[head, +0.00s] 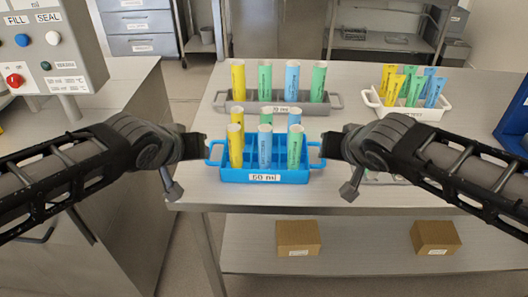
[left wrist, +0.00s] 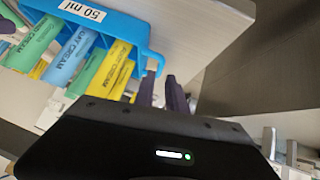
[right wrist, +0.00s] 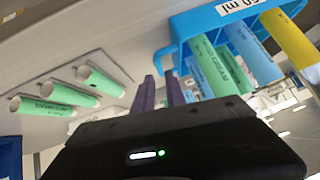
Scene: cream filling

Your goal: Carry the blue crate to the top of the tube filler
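The blue crate (head: 265,177), labelled 50 ml, stands upright near the table's front edge in the head view. It holds several yellow, blue and green tubes. My left gripper (head: 207,147) is at its left handle, with fingers close together on the handle. The left wrist view shows these fingers (left wrist: 161,88) at the crate's handle (left wrist: 156,58). My right gripper (head: 323,147) is at the right handle, its fingers (right wrist: 161,88) likewise close around the handle (right wrist: 166,58). The tube filler is only partly in view as a control panel (head: 50,45) at the left; its top is hidden.
A grey crate (head: 335,102) with tubes stands just behind the blue crate. A white crate (head: 440,115) with tubes is at the back right. A blue container (head: 514,128) is at the right edge. Two cardboard boxes (head: 298,238) (head: 435,238) lie on the lower shelf.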

